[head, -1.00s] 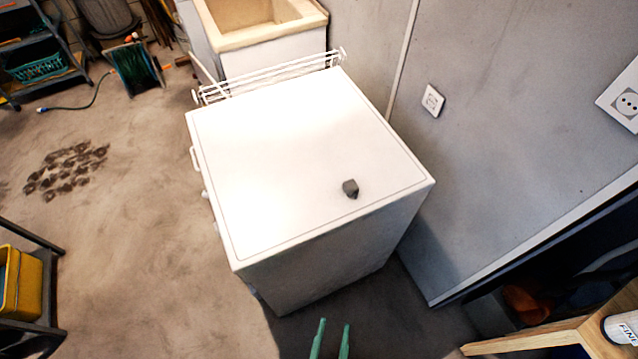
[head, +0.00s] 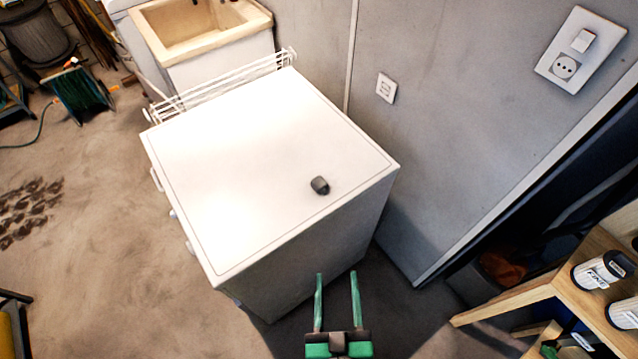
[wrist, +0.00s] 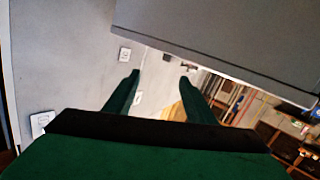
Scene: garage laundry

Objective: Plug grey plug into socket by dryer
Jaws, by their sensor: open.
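The small dark grey plug (head: 320,185) lies on the white top of the dryer (head: 250,150), toward its right edge. On the wall to the right, a large white plate carries a switch and a round socket (head: 565,67). A smaller white wall plate (head: 386,88) is just behind the dryer; its face is too small to read. My gripper (head: 337,274) has green fingers, open and empty, in front of the dryer's near side and apart from the plug. In the wrist view the open fingers (wrist: 160,77) have nothing between them, and the plug is not seen.
A wire rack (head: 220,85) is along the dryer's far side, with a sink (head: 200,30) beyond. A wooden shelf (head: 600,280) with cans is at the lower right, beside a dark opening. Floor (head: 80,240) on the left is mostly clear.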

